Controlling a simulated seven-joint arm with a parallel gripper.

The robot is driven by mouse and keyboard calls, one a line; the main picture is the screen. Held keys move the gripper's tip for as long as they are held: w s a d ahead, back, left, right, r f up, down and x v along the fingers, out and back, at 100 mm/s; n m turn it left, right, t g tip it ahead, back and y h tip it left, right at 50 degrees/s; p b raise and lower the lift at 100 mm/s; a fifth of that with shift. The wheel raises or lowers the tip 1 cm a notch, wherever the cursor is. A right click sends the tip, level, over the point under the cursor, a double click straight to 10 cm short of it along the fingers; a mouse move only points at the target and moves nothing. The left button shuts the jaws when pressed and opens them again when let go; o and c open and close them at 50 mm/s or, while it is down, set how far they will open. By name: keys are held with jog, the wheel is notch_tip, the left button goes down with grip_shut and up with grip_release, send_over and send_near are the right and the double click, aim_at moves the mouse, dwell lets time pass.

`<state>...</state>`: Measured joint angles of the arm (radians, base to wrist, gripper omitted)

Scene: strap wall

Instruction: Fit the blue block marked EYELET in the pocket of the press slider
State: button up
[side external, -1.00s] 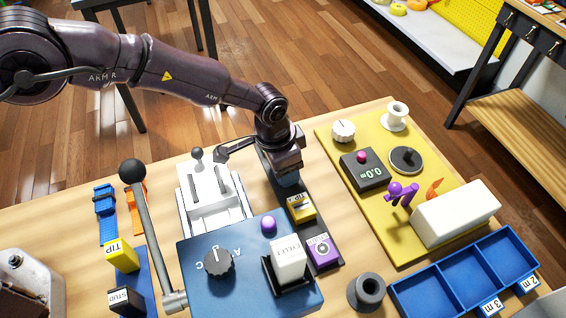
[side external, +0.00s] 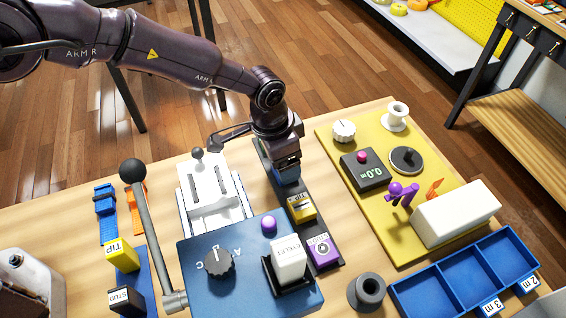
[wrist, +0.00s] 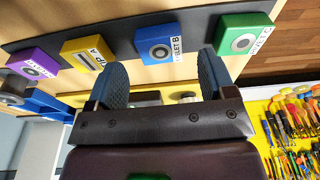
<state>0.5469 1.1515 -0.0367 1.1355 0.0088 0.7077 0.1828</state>
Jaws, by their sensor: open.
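The blue block marked EYELET B (wrist: 158,42) sits on a dark rail (wrist: 205,24) in the wrist view, between a yellow TIP A block and a green block. My gripper (wrist: 162,62) is open, its two blue-grey fingers apart with the blue block framed between and just beyond their tips; I see no contact. In the side view my gripper (side external: 286,172) is low over the far part of the rail and mostly hides what is under it. The white press slider (side external: 211,195) lies to its left; I cannot make out its pocket clearly.
The blue press body (side external: 245,285) bears a knob, a purple button and a white EYELET block (side external: 289,257) in a black holder. A tall lever (side external: 150,230) stands left. Yellow (side external: 302,207) and purple (side external: 322,250) blocks share the rail. A yellow mat (side external: 400,245) with items lies right.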

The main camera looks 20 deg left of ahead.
jog(key=s+a+r+n+t, duration=0.1)
jog(key=a+r, duration=0.4)
jog(key=r, duration=0.6)
jog(key=s+a+r+n, duration=0.1)
jog(key=a+r, duration=0.4)
jog(key=r, duration=0.5)
jog(key=s+a+r+n+t, duration=0.1)
jog(key=s+a+r+n, duration=0.1)
jog(key=s+a+r, duration=0.4)
jog(key=s+a+r+n+t, duration=0.1)
jog(key=s+a+r, duration=0.4)
jog(key=s+a, duration=0.5)
jog(key=shift+s+a+r+n+y, duration=0.3)
jog(key=shift+s+r+n, duration=0.05)
jog(key=shift+n, duration=0.45)
jog(key=s+a, duration=0.1)
jog(key=s, duration=0.1)
jog(key=s+a+f+n, duration=0.1)
jog(key=s, duration=0.2)
jog(key=s+a+f+n+t, duration=0.1)
jog(key=s, duration=0.2)
jog(key=shift+s+a+y, duration=0.15)
jog(key=shift+a+y, duration=0.15)
jog(key=shift+c, duration=0.3)
jog(key=shift+r, duration=0.1)
